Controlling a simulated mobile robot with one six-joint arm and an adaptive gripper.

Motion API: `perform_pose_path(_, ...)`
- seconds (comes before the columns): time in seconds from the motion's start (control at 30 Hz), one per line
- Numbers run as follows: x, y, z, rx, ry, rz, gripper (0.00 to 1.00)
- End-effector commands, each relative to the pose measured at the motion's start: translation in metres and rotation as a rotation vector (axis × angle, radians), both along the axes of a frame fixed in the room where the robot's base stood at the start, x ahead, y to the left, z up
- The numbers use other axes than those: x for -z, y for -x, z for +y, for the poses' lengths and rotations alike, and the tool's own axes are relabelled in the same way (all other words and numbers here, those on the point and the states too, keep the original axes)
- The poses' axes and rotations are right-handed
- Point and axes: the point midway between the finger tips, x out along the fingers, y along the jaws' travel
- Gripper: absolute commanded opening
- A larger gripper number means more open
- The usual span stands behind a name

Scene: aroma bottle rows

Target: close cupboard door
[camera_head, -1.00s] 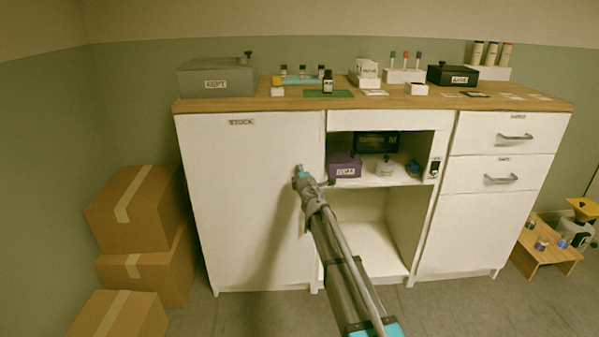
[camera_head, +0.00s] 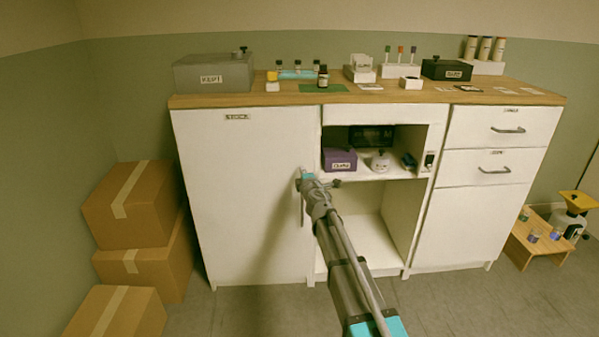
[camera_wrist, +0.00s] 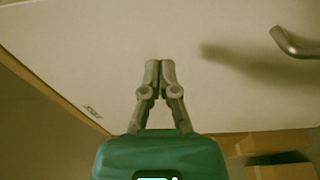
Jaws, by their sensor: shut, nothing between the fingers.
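The white cupboard door (camera_head: 235,200), with a small label (camera_head: 237,116) at its top, fills the left part of the cabinet. It looks flush or nearly flush with the cabinet front; a small gap cannot be ruled out. Its vertical bar handle (camera_head: 302,212) is near the right edge, and also shows at the upper right of the wrist view (camera_wrist: 295,43). My gripper (camera_head: 303,175) is shut and empty at the door's right side, close to the handle. In the wrist view the closed fingertips (camera_wrist: 160,65) are over the door face; contact cannot be told.
Right of the door is an open compartment with a purple box (camera_head: 339,160) on its shelf (camera_head: 350,175). Two drawers (camera_head: 500,140) are further right. The wooden top (camera_head: 225,99) holds bottles and boxes. Cardboard boxes (camera_head: 130,205) are stacked at left. The floor in front is clear.

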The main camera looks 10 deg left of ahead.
Motion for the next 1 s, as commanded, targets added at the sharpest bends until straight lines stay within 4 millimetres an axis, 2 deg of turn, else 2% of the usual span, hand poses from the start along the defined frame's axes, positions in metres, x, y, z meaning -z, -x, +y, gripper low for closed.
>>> perform_pose_path(0.3,0.000,0.001,-0.048,0.002,0.000,0.000,0.00)
perform_pose_path(0.5,0.000,0.000,-0.070,0.002,-0.001,0.000,0.00)
perform_pose_path(0.7,0.000,0.000,-0.079,0.002,0.000,0.000,0.00)
perform_pose_path(1.0,0.000,-0.001,-0.080,0.002,0.000,0.000,0.00)
